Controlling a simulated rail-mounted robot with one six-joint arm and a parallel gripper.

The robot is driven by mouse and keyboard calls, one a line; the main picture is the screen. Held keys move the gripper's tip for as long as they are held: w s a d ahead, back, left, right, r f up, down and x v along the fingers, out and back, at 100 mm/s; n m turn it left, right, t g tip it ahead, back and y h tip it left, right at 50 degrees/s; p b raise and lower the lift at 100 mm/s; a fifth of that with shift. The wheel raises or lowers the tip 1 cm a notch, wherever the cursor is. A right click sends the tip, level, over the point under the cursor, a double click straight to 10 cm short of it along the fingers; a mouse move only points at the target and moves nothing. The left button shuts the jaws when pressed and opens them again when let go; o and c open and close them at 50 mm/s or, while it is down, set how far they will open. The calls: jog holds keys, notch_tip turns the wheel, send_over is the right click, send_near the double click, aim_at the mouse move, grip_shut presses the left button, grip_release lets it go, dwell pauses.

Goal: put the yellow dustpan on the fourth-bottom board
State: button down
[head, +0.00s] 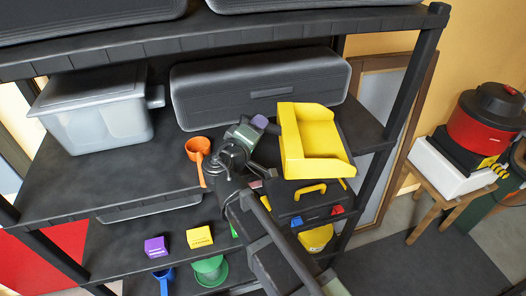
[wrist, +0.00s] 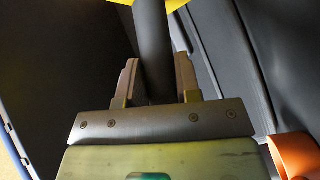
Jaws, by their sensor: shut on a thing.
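The yellow dustpan (head: 315,150) hangs in front of the right part of the board with the grey bin (head: 40,190), its open pan tilted toward the camera. My gripper (head: 258,128) is left of the pan. In the wrist view my gripper (wrist: 158,82) is shut on the dustpan's dark handle (wrist: 152,45), with a yellow edge of the dustpan (wrist: 185,3) at the top. The handle is mostly hidden in the head view. I cannot tell whether the dustpan touches the board. The lowest boards are partly out of view, so the board count is unclear.
A long black case (head: 255,90) fills the back of that board; a translucent grey bin (head: 95,115) is at left. An orange scoop (head: 199,150) lies left of my gripper. Purple (head: 156,246) and yellow (head: 199,237) boxes sit on the board below. The board's middle-left is clear.

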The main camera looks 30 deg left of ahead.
jog(key=shift+f, duration=0.15)
notch_tip(320, 180, down, 4)
jog(key=b, duration=0.3)
jog(key=shift+b, duration=0.4)
jog(key=shift+r+p, duration=0.3)
jog(key=shift+d+f, duration=0.1)
jog(key=shift+f, duration=0.1)
jog(key=c, duration=0.8)
grip_release()
